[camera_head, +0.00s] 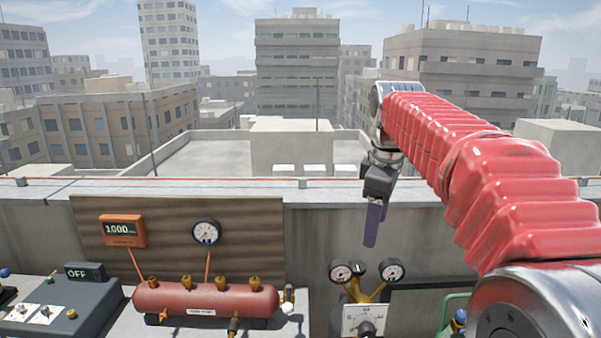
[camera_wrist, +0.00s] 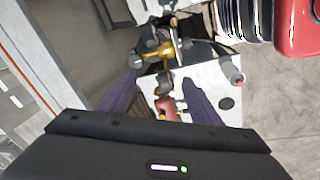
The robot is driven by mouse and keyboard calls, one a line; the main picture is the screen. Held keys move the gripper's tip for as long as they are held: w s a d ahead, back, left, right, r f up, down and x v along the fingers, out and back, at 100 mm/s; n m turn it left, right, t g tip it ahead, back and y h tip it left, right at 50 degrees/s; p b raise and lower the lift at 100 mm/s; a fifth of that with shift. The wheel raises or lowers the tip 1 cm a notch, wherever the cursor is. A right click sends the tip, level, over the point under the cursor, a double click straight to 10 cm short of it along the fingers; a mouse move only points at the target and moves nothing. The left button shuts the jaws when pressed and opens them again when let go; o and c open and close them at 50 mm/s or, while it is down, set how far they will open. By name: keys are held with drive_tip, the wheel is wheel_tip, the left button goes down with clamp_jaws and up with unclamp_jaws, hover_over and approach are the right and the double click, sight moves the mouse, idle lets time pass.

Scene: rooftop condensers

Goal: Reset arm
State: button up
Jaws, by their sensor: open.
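My arm, in a red ribbed sleeve, reaches from the lower right of the head view and bends down at its far end. My gripper (camera_head: 371,240) hangs from it with purple fingers pointing down, above and slightly right of the gauge manifold (camera_head: 362,288). In the wrist view my gripper (camera_wrist: 160,90) has its two purple fingers spread apart. Nothing is held between them. Beyond the fingers the brass manifold (camera_wrist: 162,47) shows, with a small red part (camera_wrist: 166,106) below it. The fingers look apart from these things.
A red tank (camera_head: 205,300) with brass valves stands left of my gripper. An orange display (camera_head: 122,230) reading 1.000 and a round gauge (camera_head: 206,232) are on a wooden board (camera_head: 165,255). A dark control box (camera_head: 50,305) with an OFF display is far left. The parapet (camera_head: 420,195) runs behind.

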drive_tip(key=s+f+m+t, duration=0.1)
drive_tip(key=s+f+m, duration=0.5)
drive_tip(key=s, duration=0.7)
drive_tip(key=s+f+m+t, duration=0.2)
drive_tip(key=s+f+m, duration=0.4)
drive_tip(key=s, duration=0.8)
drive_tip(key=shift+f+m, duration=0.3)
drive_tip(key=shift+f, duration=1.3)
drive_tip(key=shift+c, duration=0.5)
